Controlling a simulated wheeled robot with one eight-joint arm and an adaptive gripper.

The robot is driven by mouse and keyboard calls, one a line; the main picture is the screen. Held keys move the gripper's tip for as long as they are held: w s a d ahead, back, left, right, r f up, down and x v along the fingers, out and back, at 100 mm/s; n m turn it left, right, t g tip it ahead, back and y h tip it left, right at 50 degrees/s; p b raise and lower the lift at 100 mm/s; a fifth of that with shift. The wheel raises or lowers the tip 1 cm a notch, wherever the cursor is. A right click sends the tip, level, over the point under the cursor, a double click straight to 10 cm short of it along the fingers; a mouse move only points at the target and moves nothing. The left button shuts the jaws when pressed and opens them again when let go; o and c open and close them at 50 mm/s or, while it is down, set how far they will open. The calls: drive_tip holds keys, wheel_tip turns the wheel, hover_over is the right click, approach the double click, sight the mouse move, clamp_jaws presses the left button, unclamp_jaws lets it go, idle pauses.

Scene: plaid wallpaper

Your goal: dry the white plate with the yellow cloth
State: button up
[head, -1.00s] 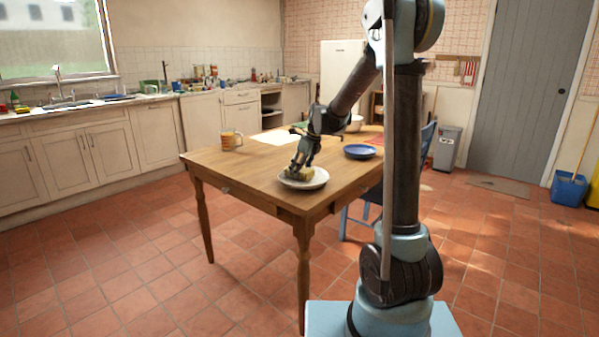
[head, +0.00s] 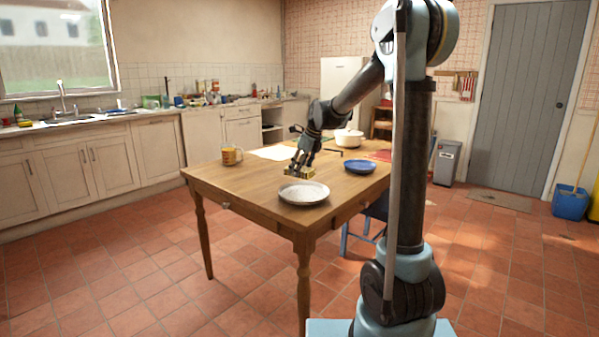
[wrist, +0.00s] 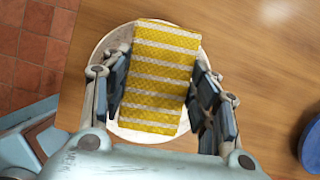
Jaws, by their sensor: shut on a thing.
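The white plate (head: 304,193) lies on the wooden table (head: 250,187) near its front corner. Its top looks bare in the head view. My gripper (head: 298,173) is shut on the yellow cloth (head: 299,173), just behind and above the plate's far rim. In the wrist view the cloth (wrist: 160,80) is a yellow block with pale stripes between the two fingers (wrist: 160,92). It covers most of the plate (wrist: 110,42), whose rim shows around it. The cloth appears apart from the plate.
A blue bowl (head: 360,166) is right of the plate and a white pot (head: 349,138) stands behind. An orange mug (head: 231,155) is at the table's left. A blue chair (head: 362,222) stands at the right side. The table's left front is clear.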

sight(297, 192)
drive_tip(key=shift+r, duration=0.4)
drive_tip(key=shift+f, duration=3.9)
drive_tip(key=shift+f, duration=0.3)
